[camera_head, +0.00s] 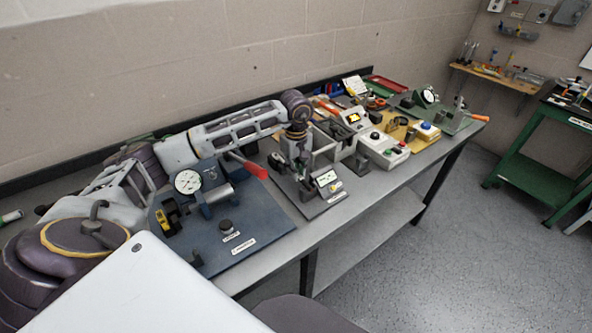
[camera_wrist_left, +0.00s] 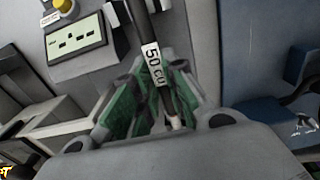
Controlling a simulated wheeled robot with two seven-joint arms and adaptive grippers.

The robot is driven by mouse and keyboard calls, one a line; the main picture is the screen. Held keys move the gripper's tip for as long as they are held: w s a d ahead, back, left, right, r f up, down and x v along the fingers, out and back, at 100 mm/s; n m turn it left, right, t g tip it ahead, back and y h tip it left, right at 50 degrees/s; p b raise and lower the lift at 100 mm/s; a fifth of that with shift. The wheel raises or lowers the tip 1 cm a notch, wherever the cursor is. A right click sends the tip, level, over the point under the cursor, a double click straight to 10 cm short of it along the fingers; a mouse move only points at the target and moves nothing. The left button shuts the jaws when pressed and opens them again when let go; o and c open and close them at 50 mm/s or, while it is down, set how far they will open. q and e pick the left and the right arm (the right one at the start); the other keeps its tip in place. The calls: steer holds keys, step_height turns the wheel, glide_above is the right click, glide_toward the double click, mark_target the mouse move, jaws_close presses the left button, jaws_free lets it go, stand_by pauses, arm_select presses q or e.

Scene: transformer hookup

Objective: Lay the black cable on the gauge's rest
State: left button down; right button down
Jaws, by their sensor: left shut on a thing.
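My left gripper (camera_head: 302,176) points down over a dark plate (camera_head: 313,208) in the middle of the bench. In the left wrist view its green-padded fingers (camera_wrist_left: 150,105) are shut on the black cable (camera_wrist_left: 168,70), which carries a white "50 CU" tag. The cable's lower end, pale at the tip, lies between the fingers; its other end leaves the top of that view. A small gauge with a lit screen (camera_head: 326,179) stands just right of the gripper and also shows in the left wrist view (camera_wrist_left: 78,42). I cannot make out its rest clearly. My right gripper is out of view.
Left of the gripper, a blue plate (camera_head: 262,232) bears a round dial (camera_head: 187,181) and a red-handled lever (camera_head: 250,166). Grey bins (camera_head: 338,138) and a control box with buttons (camera_head: 384,148) stand to the right. The bench's front edge is clear.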

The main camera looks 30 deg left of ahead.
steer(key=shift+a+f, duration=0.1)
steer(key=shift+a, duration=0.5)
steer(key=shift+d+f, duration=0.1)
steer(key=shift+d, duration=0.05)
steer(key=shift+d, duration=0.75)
arm_select(q)
steer(key=shift+f, duration=0.1)
steer(key=shift+f+b, duration=0.15)
steer(key=shift+b, duration=0.25)
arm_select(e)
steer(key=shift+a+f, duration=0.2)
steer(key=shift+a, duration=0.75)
